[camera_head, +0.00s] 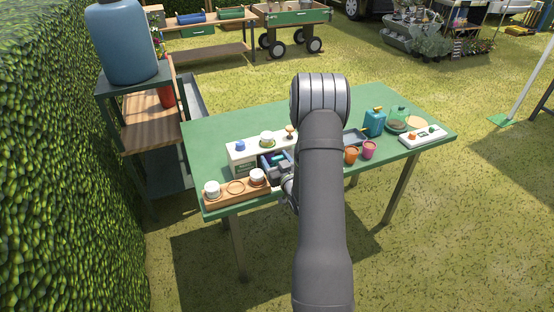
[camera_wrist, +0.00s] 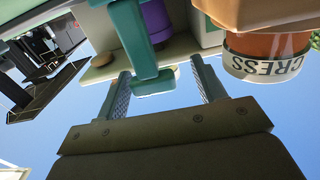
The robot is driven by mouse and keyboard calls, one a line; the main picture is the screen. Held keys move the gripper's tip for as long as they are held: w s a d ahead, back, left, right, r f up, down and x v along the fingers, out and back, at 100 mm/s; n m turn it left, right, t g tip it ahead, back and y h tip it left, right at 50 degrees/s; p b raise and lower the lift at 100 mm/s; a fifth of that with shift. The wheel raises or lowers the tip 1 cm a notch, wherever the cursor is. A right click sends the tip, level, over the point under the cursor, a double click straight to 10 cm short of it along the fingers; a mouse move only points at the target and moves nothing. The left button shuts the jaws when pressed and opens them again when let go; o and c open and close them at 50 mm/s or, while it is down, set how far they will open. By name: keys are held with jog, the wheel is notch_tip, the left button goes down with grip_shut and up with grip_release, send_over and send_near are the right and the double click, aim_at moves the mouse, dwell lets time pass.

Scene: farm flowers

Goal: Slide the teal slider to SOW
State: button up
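In the wrist view a teal bar-shaped piece (camera_wrist: 138,45), which looks like the teal slider, reaches down to the gap between my fingers. My gripper (camera_wrist: 163,82) is open, with one finger on each side of its end and space around it; I see no grip on it. In the head view my gripper (camera_head: 278,166) is low at the front of the green table (camera_head: 215,122), beside a white box (camera_head: 242,157) with a green label. A small teal patch shows there, largely hidden by my gripper. The word SOW is not readable in either view.
A wooden tray (camera_head: 238,195) with white cups stands in front at the left. A CRESS pot (camera_wrist: 263,62) is close by in the wrist view, near a purple cylinder (camera_wrist: 155,20). Orange (camera_head: 351,155) and pink (camera_head: 369,150) cups and a white control box (camera_head: 422,138) stand at the right.

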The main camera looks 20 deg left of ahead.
jog(key=v, duration=1.7)
jog(key=shift+d, duration=0.2)
jog(key=shift+a+r, duration=0.1)
jog(key=x, duration=1.7)
jog(key=shift+w, duration=0.15)
